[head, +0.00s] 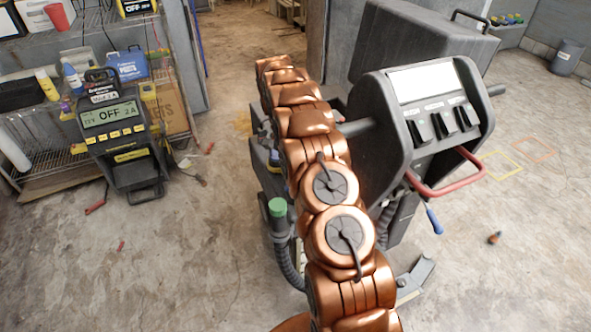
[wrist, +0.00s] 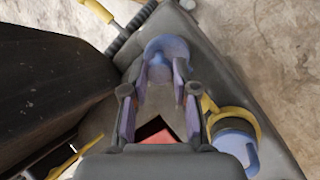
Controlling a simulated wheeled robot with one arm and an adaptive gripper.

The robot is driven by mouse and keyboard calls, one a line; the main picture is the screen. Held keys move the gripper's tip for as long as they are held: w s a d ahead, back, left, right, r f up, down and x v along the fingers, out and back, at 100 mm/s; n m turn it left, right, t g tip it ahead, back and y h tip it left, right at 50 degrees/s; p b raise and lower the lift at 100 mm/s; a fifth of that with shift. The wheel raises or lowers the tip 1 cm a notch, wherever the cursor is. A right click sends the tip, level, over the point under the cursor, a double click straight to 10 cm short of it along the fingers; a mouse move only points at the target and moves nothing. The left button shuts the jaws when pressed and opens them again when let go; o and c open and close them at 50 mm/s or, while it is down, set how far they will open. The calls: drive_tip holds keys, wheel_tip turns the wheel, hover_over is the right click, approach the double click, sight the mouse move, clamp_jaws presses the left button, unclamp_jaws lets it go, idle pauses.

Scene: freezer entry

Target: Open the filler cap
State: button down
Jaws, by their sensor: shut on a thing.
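In the wrist view my gripper (wrist: 164,78) is shut on a round, translucent blue cap (wrist: 166,48) with a raised grip in its middle. The two finger pads press on the grip from either side. The cap is over the dark grey machine body (wrist: 215,75); I cannot tell whether it is still seated. A second blue cap (wrist: 236,146) in a yellow ring is at the lower right, apart from the fingers. In the head view my copper arm hides most of the machine's near end, and my gripper is out of sight behind it.
The machine's control panel (head: 430,110) with a red handle (head: 452,178) stands right of my arm. A green-topped hose fitting (head: 277,207) is close to the arm's left. A shelf rack (head: 40,140) and battery charger (head: 118,130) stand at left.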

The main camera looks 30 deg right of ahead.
drive_tip(key=shift+w, duration=0.1)
idle(0.3)
drive_tip(key=c, duration=0.9)
unclamp_jaws()
drive_tip(key=shift+s+d, duration=0.1)
drive_tip(key=shift+s, duration=0.15)
